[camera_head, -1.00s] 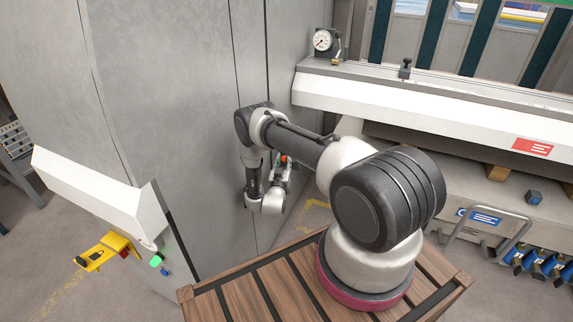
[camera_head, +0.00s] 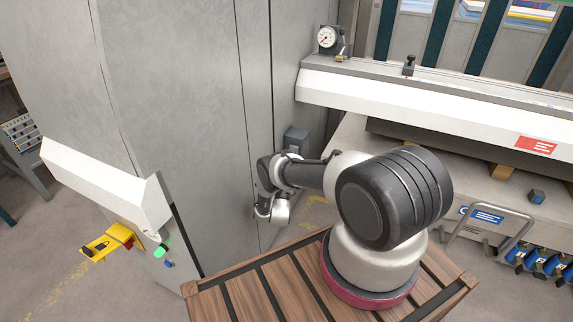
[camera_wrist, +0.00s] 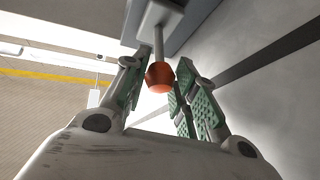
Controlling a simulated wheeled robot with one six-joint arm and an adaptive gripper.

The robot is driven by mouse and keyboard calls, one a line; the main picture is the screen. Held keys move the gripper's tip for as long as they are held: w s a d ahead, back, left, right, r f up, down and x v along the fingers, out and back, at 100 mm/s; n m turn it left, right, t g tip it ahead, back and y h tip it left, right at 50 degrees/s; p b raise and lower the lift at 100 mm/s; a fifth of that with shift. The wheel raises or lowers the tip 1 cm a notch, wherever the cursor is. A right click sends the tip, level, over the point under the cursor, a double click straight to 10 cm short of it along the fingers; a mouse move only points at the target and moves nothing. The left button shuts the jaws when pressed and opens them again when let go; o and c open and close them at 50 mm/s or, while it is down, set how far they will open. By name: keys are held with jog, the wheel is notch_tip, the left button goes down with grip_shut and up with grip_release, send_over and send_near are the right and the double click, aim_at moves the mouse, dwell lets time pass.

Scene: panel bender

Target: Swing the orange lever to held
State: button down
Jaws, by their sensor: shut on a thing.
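The orange lever's knob (camera_wrist: 159,77) shows in the wrist view on a short pale metal rod that comes from a grey block at the top of the picture. My gripper (camera_wrist: 158,88) has its green-padded fingers on either side of the knob and is shut on it. In the head view the knob and fingers are hidden behind my own arm. A grey box (camera_head: 296,138) on the machine's side shows just above my wrist there.
A large grey cabinet wall (camera_head: 190,110) stands close to the left of my arm. A white machine beam (camera_head: 420,95) runs along the right. A yellow bracket (camera_head: 105,245) juts out at lower left, and a bent metal rail (camera_head: 490,218) stands at right.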

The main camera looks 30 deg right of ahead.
jog(key=shift+w, duration=0.1)
jog(key=c, duration=1.1)
grip_release()
notch_tip(320, 180, up, 10)
jog(key=shift+f, duration=0.1)
